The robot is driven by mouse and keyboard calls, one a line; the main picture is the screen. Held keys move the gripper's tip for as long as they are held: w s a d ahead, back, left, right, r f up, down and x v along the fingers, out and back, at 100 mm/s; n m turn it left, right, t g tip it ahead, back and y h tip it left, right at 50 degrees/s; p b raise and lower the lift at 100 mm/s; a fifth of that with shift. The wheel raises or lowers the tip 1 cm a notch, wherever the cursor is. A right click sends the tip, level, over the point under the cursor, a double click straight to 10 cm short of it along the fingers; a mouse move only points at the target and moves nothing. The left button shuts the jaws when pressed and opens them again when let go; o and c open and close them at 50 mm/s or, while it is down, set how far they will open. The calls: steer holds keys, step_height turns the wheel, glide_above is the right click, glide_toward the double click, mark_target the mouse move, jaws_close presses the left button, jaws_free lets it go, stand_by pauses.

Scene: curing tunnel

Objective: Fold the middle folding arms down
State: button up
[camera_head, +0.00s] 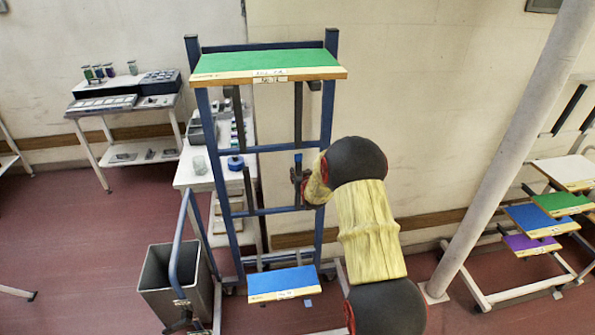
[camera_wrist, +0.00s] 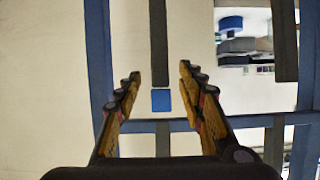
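A tall blue rack (camera_head: 327,115) stands ahead. Its two middle folding arms are dark bars standing up along the rack. The left middle arm (camera_head: 248,188) also shows at the right of the wrist view (camera_wrist: 284,40). The right middle arm (camera_head: 298,169) has a blue end (camera_wrist: 160,100), just short of a blue crossbar. My gripper (camera_head: 299,182) is at the right middle arm. In the wrist view my gripper (camera_wrist: 161,78) is open, with the arm's end appearing between its fingers. No contact is visible, and the depth between them is unclear.
A green shelf (camera_head: 265,61) tops the rack and a blue shelf (camera_head: 283,280) sits low. A grey bin (camera_head: 165,281) stands front left. A white table (camera_head: 188,177) with small items is behind the rack. A pole (camera_head: 510,150) and another rack are right.

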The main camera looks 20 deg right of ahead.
mark_target(299, 170)
steer(key=shift+x, duration=3.6)
steer(key=shift+c, duration=1.1)
steer(key=c, duration=0.8)
